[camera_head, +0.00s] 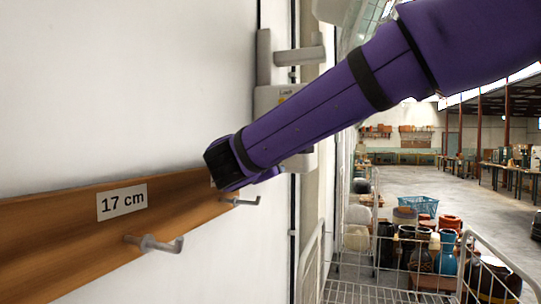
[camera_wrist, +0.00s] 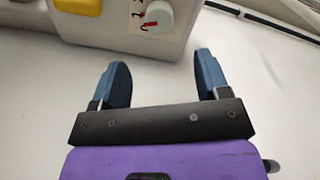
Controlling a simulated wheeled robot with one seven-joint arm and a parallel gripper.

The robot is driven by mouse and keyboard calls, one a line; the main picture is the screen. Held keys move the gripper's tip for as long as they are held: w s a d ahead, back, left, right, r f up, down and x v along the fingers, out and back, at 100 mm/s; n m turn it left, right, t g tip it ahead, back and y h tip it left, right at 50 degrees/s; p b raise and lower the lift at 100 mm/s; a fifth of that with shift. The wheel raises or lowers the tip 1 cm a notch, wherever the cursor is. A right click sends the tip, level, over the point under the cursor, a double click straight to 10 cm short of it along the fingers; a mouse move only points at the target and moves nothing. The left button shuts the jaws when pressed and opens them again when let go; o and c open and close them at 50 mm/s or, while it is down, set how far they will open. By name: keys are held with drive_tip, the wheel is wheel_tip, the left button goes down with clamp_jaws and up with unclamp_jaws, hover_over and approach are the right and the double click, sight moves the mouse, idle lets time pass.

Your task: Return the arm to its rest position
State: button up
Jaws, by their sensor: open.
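My purple arm (camera_head: 330,110) reaches in from the upper right of the head view, its black-banded end close to the wooden hook board. In the wrist view my gripper (camera_wrist: 160,85) shows two blue fingers standing wide apart with nothing between them. In the head view the fingers are hidden behind the arm's end. Beyond the fingertips, the wrist view shows a pale device (camera_wrist: 110,28) with a yellow part (camera_wrist: 78,6) and a white knob (camera_wrist: 158,17).
The wooden board (camera_head: 70,240) on the white wall bears a "17 cm" label (camera_head: 122,202) and metal hooks (camera_head: 155,243). A grey device (camera_head: 268,98) with a lever is on the wall behind the arm. A white wire cage (camera_head: 400,285) stands right, with drums and jars (camera_head: 420,250) beyond it.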

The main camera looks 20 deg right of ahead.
drive_tip(key=s+d+f+m+g+y, duration=0.1)
drive_tip(key=s+d+f+m+g, duration=0.3)
drive_tip(key=s+d, duration=0.3)
drive_tip(key=s+d+f+m+g, duration=0.3)
drive_tip(key=s+d+f+g, duration=0.1)
drive_tip(key=s+d, duration=0.25)
drive_tip(key=s+f+m+g+y, duration=0.1)
drive_tip(key=s+f+m+y, duration=0.3)
drive_tip(key=s, duration=0.3)
drive_tip(key=s+f+m+y, duration=0.4)
drive_tip(key=s+f+y, duration=0.1)
drive_tip(key=s, duration=0.3)
drive_tip(key=shift+s+a+f+m+g, duration=0.25)
drive_tip(key=shift+s+a+m+g, duration=0.05)
drive_tip(key=shift+a+m+g, duration=0.1)
